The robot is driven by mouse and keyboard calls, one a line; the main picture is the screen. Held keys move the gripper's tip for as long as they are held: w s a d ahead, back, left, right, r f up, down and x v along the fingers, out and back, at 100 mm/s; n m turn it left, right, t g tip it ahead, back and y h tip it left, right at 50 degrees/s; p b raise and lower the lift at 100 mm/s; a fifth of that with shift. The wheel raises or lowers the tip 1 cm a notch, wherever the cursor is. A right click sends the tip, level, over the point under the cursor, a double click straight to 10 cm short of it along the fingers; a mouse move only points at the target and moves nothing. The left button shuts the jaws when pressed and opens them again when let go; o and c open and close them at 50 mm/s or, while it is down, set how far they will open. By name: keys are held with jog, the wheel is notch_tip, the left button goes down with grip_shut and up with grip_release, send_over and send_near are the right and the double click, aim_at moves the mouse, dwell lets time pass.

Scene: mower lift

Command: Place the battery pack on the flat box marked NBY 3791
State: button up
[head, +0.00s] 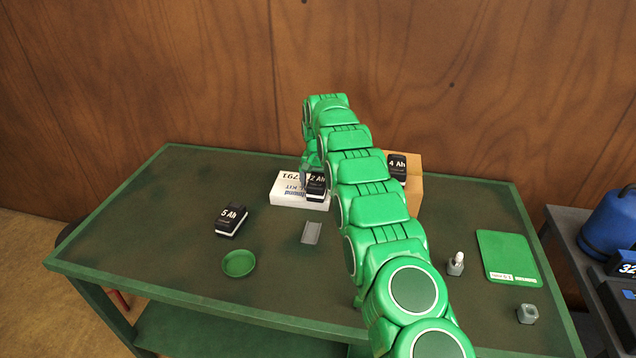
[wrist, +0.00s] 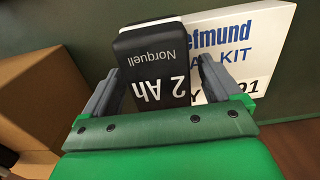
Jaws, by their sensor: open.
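The black 2 Ah battery pack (head: 316,187) with a pale base appears to rest on the right end of the white flat box (head: 287,194). The wrist view shows the pack (wrist: 152,62) covering one end of the box (wrist: 243,45) and part of its label; "91" is readable. Whether its base is flush on the box cannot be told. My gripper (wrist: 158,66) is open, with one finger on each side of the pack. In the head view my gripper (head: 308,178) is partly hidden by my arm.
A 5 Ah pack (head: 231,220) and green dish (head: 239,263) stand left. A grey plate (head: 311,232) lies in front of the box. A 4 Ah pack (head: 397,167) is by a cardboard box (head: 413,190).

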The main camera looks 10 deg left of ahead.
aim_at(319, 178)
notch_tip(319, 178, up, 7)
jog(key=shift+r, duration=0.3)
dwell(0.4)
jog(key=shift+d+r, duration=0.2)
jog(key=shift+r, duration=0.05)
jog(key=s+d+r, duration=0.7)
jog(key=d+r, duration=0.3)
jog(key=s+d+r, duration=0.4)
jog(key=s+d, duration=0.2)
jog(key=s, duration=0.1)
jog(key=s+d+r, duration=0.3)
jog(key=s+d, duration=0.3)
jog(key=s, duration=0.2)
jog(key=s+d+f, duration=0.1)
jog(key=s+d, duration=0.2)
jog(key=s, duration=0.9)
jog(key=s+d+f+g, duration=0.1)
jog(key=s+d, duration=0.3)
jog(key=s, duration=0.9)
jog(key=s+d+f, duration=0.2)
jog(key=s+d, duration=0.1)
jog(key=s, duration=1)
jog(key=shift+s+d+f+g, duration=0.25)
jog(key=shift+d+f+g, duration=0.1)
jog(key=shift+f+g, duration=0.05)
